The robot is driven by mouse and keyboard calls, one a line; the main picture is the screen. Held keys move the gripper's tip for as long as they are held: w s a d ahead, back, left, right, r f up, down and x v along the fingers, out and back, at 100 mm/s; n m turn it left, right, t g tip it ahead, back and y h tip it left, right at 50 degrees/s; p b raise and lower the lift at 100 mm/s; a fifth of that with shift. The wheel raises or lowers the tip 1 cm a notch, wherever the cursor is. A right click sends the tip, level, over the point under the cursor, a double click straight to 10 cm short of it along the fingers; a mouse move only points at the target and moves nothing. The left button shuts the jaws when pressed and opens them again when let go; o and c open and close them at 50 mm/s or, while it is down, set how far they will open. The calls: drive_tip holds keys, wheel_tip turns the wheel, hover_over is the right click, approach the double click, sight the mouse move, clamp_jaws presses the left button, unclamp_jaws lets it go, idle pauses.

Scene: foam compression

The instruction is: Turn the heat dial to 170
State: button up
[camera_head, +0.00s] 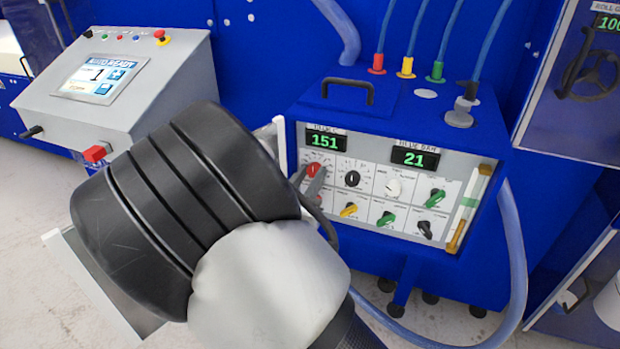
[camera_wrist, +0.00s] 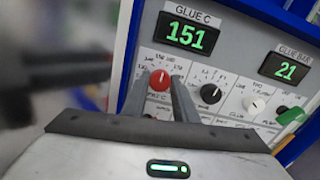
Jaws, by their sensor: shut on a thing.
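The heat dial is a red knob (camera_head: 313,169) at the upper left of the blue control box's panel, under a green display (camera_head: 326,140) that reads 151. The red knob (camera_wrist: 160,80) also shows in the wrist view, below the same display (camera_wrist: 187,35), labelled GLUE C. My gripper (camera_wrist: 161,84) has its two grey fingers on either side of the red knob and is shut on it. In the head view my gripper (camera_head: 311,180) is partly hidden behind my own wrist.
Black, white, green and yellow knobs sit close by on the panel, including a black knob (camera_head: 352,178) just right of the red one. A second display (camera_head: 415,158) reads 21. A console with a screen (camera_head: 100,78) stands at the left. A clear hose (camera_head: 517,260) curves past the box's right side.

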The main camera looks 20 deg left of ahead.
drive_tip(key=m+b, duration=0.1)
drive_tip(key=m, duration=0.1)
drive_tip(key=m+b, duration=0.1)
drive_tip(key=b, duration=0.1)
drive_tip(key=m+b, duration=0.1)
drive_tip(key=m, duration=0.1)
drive_tip(key=shift+f+m, duration=0.25)
drive_tip(key=shift+m, duration=0.05)
drive_tip(key=m+b, duration=0.3)
drive_tip(key=b, duration=0.1)
drive_tip(key=shift+r, duration=0.1)
drive_tip(key=shift+r+m, duration=0.1)
drive_tip(key=shift+m, duration=0.2)
drive_tip(key=o, duration=1.1)
drive_tip(key=shift+c, duration=0.2)
drive_tip(key=shift+s, duration=0.15)
drive_tip(key=s+a+p, duration=0.1)
drive_tip(key=s, duration=1.6)
drive_tip(key=shift+p, duration=0.3)
